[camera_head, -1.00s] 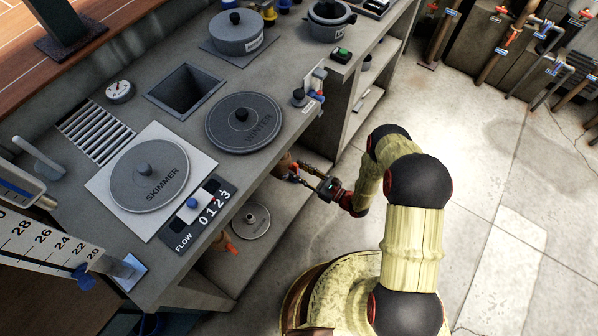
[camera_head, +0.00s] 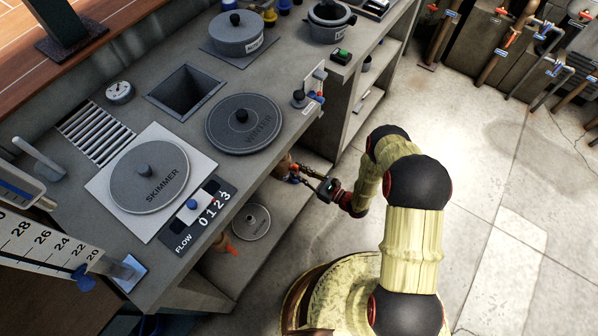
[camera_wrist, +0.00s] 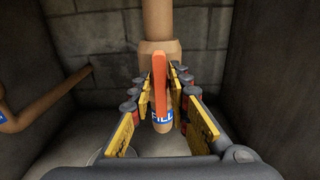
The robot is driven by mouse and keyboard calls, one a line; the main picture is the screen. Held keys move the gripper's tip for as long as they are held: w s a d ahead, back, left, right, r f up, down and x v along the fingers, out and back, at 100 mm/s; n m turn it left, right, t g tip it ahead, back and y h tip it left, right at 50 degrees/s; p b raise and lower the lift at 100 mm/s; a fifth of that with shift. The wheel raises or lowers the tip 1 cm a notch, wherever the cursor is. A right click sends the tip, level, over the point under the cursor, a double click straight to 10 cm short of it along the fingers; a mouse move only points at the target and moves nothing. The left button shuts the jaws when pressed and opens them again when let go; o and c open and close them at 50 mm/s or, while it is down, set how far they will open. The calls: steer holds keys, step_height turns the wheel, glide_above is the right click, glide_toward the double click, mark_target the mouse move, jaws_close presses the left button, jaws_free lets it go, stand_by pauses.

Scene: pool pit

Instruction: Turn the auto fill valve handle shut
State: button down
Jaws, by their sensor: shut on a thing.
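The auto fill valve handle is an orange-red lever (camera_wrist: 159,85) in the middle of the wrist view. It stands in front of a tan vertical pipe (camera_wrist: 157,18) with a wider collar. Below the lever, a blue label (camera_wrist: 163,114) reads "FILL" in part. My gripper (camera_wrist: 168,88) has its yellow-padded fingers on both sides of the lever and is shut on it. In the head view my gripper (camera_head: 296,174) reaches under the counter edge, beside a brownish pipe part. The lever is not clear there.
The wrist view shows a grey block-walled recess with another tan pipe (camera_wrist: 40,105) at left. In the head view, the counter (camera_head: 215,165) overhangs the gripper. A round grey disc (camera_head: 251,221) lies on the shelf below. Open floor (camera_head: 480,180) is at right.

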steer(key=shift+m, duration=0.4)
steer(key=m, duration=1.1)
steer(key=f+m, duration=0.1)
steer(key=m, duration=0.4)
steer(key=shift+w+d+m, duration=0.3)
steer(key=shift+w+m, duration=0.1)
steer(key=shift+m, duration=0.3)
steer(key=c, duration=1.8)
jaws_free()
steer(key=shift+c, duration=0.2)
